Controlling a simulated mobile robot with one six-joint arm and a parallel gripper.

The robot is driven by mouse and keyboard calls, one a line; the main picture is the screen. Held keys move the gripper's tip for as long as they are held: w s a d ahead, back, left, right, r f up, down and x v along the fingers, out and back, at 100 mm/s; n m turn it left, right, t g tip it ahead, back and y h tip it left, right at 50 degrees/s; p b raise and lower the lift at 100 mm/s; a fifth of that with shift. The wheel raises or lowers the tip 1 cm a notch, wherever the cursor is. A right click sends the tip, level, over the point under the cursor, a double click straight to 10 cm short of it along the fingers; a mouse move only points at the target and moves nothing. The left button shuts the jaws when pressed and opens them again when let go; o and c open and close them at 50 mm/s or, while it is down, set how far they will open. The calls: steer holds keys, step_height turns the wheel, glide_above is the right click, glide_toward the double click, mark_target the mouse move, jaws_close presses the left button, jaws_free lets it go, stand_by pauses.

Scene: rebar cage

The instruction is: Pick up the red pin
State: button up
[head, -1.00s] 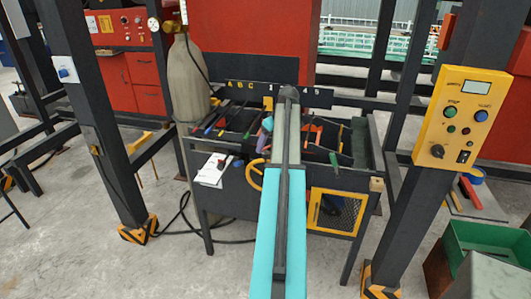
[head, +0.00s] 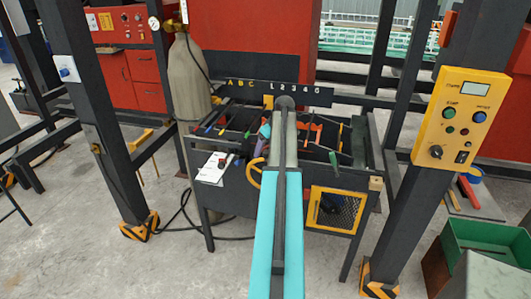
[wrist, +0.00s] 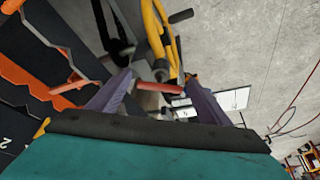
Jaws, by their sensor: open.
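A short red pin (wrist: 158,87) shows in the wrist view, lying across the gap between my gripper's fingertips. My gripper (wrist: 160,78) is open, with one purple finger on each side of the pin. I cannot tell whether either finger touches it. In the head view, my gripper (head: 262,143) is over the front of the dark workbench (head: 225,215), partly hidden by my arm. A small red piece (head: 222,163) shows by a white card on the bench front; it is too small to tell if it is the same pin.
A yellow handwheel (wrist: 166,40) is just beyond the fingers. Orange-edged slots (wrist: 45,70) lie to the left in the wrist view. A white card (head: 215,168) is on the bench front. Dark posts (head: 95,120) and a yellow control box (head: 452,117) flank the bench.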

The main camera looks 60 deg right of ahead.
mark_target(267, 147)
steer(key=shift+c, duration=0.4)
steer(key=c, duration=1.1)
steer(key=shift+r, duration=0.15)
step_height(267, 147, up, 6)
steer(key=p, duration=0.3)
steer(key=shift+r, duration=0.2)
steer(key=shift+s+r, duration=0.15)
steer(key=shift+r, duration=0.2)
steer(key=s+a, duration=0.1)
steer(key=s, duration=0.4)
steer(key=s+a, duration=0.1)
steer(key=s, duration=0.5)
steer(key=s+a, duration=0.2)
steer(key=s, duration=0.4)
steer(key=shift+s+a+f, duration=0.1)
steer(key=shift+f, duration=0.1)
